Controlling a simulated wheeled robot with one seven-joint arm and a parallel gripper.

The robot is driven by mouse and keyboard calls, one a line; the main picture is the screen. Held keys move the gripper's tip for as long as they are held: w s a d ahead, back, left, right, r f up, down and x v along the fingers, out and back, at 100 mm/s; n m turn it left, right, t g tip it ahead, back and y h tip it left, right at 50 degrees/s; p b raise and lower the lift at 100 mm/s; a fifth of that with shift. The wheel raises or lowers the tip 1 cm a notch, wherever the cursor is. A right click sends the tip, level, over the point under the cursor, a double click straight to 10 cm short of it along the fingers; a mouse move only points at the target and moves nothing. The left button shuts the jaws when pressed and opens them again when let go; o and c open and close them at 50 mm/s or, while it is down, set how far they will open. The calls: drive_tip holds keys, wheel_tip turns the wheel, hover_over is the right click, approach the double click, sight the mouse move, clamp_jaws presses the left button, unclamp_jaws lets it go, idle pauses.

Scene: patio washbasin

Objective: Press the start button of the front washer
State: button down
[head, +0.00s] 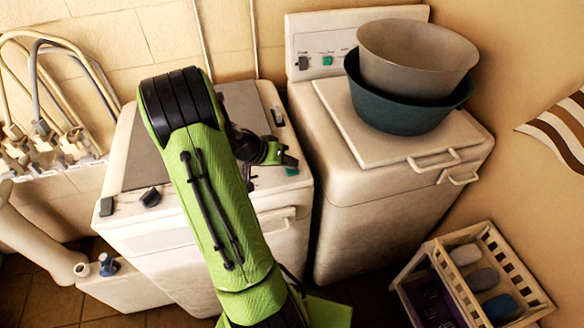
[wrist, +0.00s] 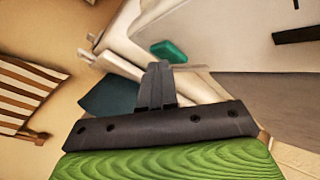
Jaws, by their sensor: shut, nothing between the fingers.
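The front washer (head: 150,225) is the white one on the left, with dark knobs and a green start button (head: 291,171) along its top front edge. The button also shows in the wrist view (wrist: 168,52) as a green oval just beyond the fingertips. My gripper (head: 289,160) is shut and empty, its tips close above the button at the right end of the panel. In the wrist view the closed fingers (wrist: 158,82) point toward the button, slightly left of it. I cannot tell whether they touch. My green arm hides the middle of the washer's top and panel.
A second washer (head: 360,215) stands to the right, with its own green button (head: 327,60) on a raised back panel. A grey basin (head: 415,55) sits in a teal tub (head: 400,110) on its lid. A crate (head: 425,255) stands at lower right. Pipes (head: 50,140) line the left wall.

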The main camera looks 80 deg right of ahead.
sight(289, 170)
drive_tip(key=shift+r+p, duration=0.45)
drive_tip(key=shift+r, duration=0.45)
wheel_tip(289, 170, up, 5)
drive_tip(key=p, duration=0.3)
